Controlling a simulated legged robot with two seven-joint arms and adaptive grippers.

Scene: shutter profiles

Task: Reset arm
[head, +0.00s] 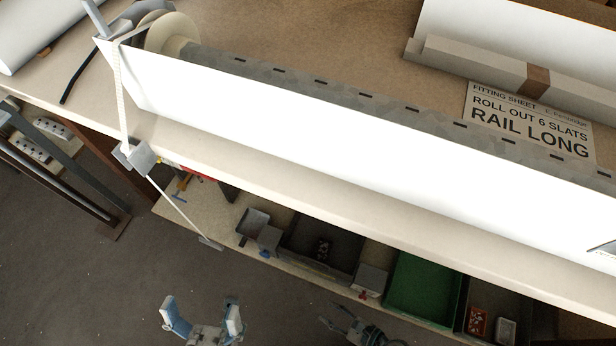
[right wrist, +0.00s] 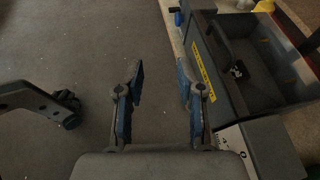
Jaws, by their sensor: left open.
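My left gripper (head: 200,312) is at the bottom of the head view, over the floor in front of the bench. Its two blue-and-white fingers are spread apart with nothing between them. My right gripper (head: 342,322) is to the right of it, partly cut off by the lower edge. In the right wrist view my right gripper (right wrist: 160,90) has its two fingers well apart, with only grey floor between them. Both grippers are apart from the bench and its contents.
A long white shutter profile (head: 330,135) lies along the workbench (head: 270,40), beside a printed fitting sheet (head: 530,125). A cord with a grey block (head: 138,158) hangs at the left. Below are a green bin (head: 422,290) and a dark bin (right wrist: 245,75).

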